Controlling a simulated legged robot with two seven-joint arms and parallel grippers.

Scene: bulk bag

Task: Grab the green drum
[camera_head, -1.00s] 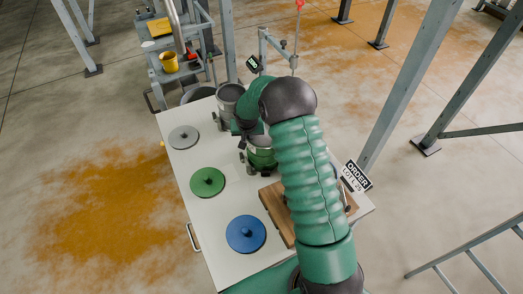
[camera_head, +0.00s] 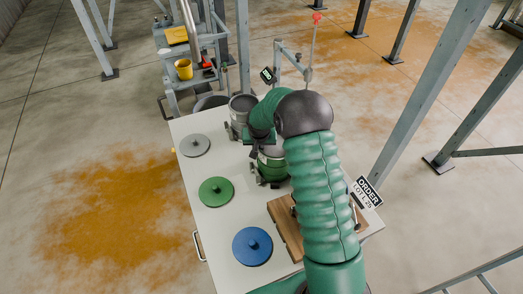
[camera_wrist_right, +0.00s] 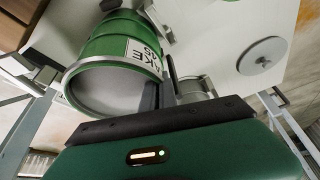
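The green drum (camera_head: 272,168) stands open at the top on the white table, partly hidden by my right arm. In the right wrist view the drum (camera_wrist_right: 118,42) shows its grey inside and a white label with partly readable letters. My right gripper (camera_head: 258,143) is at the drum's rim, on the side toward the grey drum. In the wrist view a dark finger of this gripper (camera_wrist_right: 167,88) stands at the drum's rim. I cannot tell whether the fingers press on the wall. My left gripper is out of view.
Grey (camera_head: 195,146), green (camera_head: 216,191) and blue (camera_head: 252,246) lids lie along the table's left side. A grey drum (camera_head: 240,107) stands behind the green one. A wooden board (camera_head: 284,229) lies in front. Steel posts (camera_head: 430,95) stand right of the table (camera_head: 222,225).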

